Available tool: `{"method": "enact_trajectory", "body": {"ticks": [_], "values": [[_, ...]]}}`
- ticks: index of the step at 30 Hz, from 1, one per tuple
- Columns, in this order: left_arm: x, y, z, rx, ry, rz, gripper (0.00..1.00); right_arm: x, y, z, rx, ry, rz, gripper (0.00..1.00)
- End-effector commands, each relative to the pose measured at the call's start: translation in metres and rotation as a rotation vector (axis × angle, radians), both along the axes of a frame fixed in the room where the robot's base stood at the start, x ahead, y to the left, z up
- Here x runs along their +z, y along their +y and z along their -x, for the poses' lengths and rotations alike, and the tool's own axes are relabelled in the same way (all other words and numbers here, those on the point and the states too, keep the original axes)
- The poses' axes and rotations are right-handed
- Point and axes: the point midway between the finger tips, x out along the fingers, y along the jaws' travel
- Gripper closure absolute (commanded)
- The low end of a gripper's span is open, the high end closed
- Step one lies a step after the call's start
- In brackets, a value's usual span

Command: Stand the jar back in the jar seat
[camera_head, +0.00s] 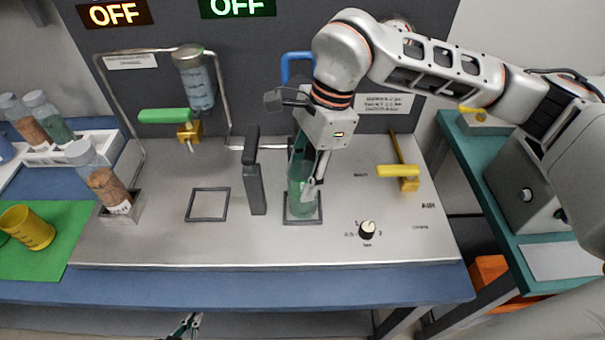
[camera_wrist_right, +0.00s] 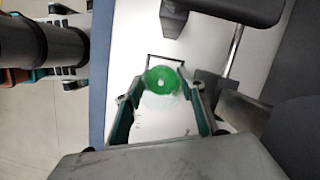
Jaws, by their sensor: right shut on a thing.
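A clear jar with green contents (camera_head: 297,195) is upright in my right gripper (camera_head: 308,183). The gripper comes down from above and is shut around the jar, hiding part of its upper side. The jar's bottom is at the dark square frame (camera_head: 288,221) on the steel bench top, which looks like the jar seat. I cannot tell whether it rests there or hovers slightly. In the right wrist view the green contents (camera_wrist_right: 165,80) show between the fingers, with the frame (camera_wrist_right: 150,60) beyond. My left gripper (camera_head: 190,322) is at the bottom edge, away from the jar; its opening is unclear.
A dark upright post (camera_head: 255,185) stands close left of the jar. An empty square frame (camera_head: 207,190) lies farther left. A jar of brown grains (camera_head: 106,185) stands in a metal holder. A yellow-handled valve (camera_head: 400,171) and a knob (camera_head: 367,229) are to the right.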

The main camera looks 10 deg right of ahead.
Motion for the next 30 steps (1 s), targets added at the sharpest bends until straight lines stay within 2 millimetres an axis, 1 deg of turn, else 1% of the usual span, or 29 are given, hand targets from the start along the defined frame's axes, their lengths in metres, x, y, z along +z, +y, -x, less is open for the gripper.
{"method": "enact_trajectory", "body": {"ticks": [6, 7, 9, 18, 22, 26, 30], "values": [[-0.003, 0.000, 0.001, 0.000, 0.003, -0.001, 1.00, -0.003, 0.000, 0.000, 0.000, 0.000, 0.000, 1.00], [-0.003, 0.000, 0.001, 0.000, 0.003, -0.002, 1.00, -0.003, 0.000, 0.000, 0.000, 0.000, 0.000, 0.58], [-0.003, 0.000, 0.001, 0.000, 0.004, -0.002, 1.00, -0.002, 0.000, 0.000, 0.000, 0.000, 0.000, 0.44], [-0.003, 0.001, 0.001, -0.001, 0.003, -0.003, 1.00, -0.002, 0.000, 0.000, 0.000, 0.000, 0.000, 0.44], [-0.001, 0.001, 0.000, 0.001, 0.002, -0.002, 1.00, 0.004, -0.001, -0.001, 0.000, -0.001, 0.001, 0.44], [-0.001, 0.001, 0.001, 0.000, 0.003, -0.001, 1.00, 0.022, -0.006, -0.002, -0.001, -0.004, 0.000, 0.44], [-0.002, 0.001, 0.001, 0.000, 0.004, -0.001, 1.00, 0.050, -0.014, -0.004, -0.004, -0.006, 0.001, 0.44]]}}
